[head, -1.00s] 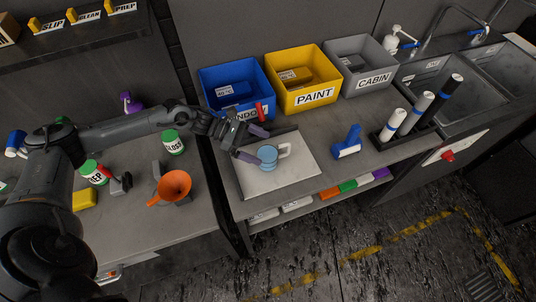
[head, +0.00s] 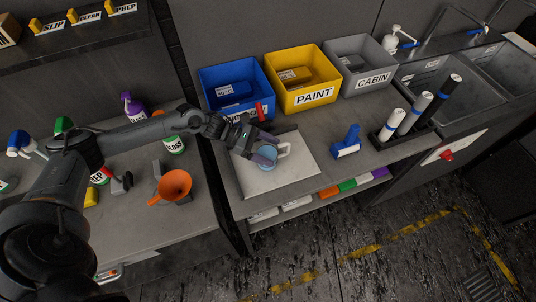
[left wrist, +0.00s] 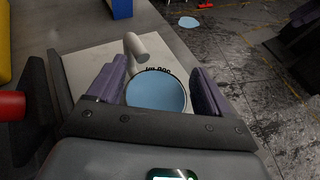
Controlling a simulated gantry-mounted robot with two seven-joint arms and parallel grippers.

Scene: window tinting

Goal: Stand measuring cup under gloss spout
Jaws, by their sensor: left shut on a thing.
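The measuring cup (head: 266,157), light blue inside with a white handle (head: 284,150), stands upright on a pale board (head: 300,169). My left gripper (head: 267,151) is shut on the cup, with its purple fingers on either side of it. In the left wrist view the cup (left wrist: 156,93) shows from above between the fingers, its handle pointing up the picture. Several yellow spouts with labels sit on the shelf at top left; I can read SLIP (head: 46,24), CLEAN (head: 89,14) and PREP (head: 122,7). I cannot make out a spout labelled gloss. My right gripper is not in view.
Blue (head: 226,79), yellow (head: 297,75) and grey (head: 358,62) bins line the back of the bench. An orange funnel (head: 174,185) and a green-capped bottle (head: 175,145) stand on the left table. A blue-handled tool (head: 348,143) stands right of the board.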

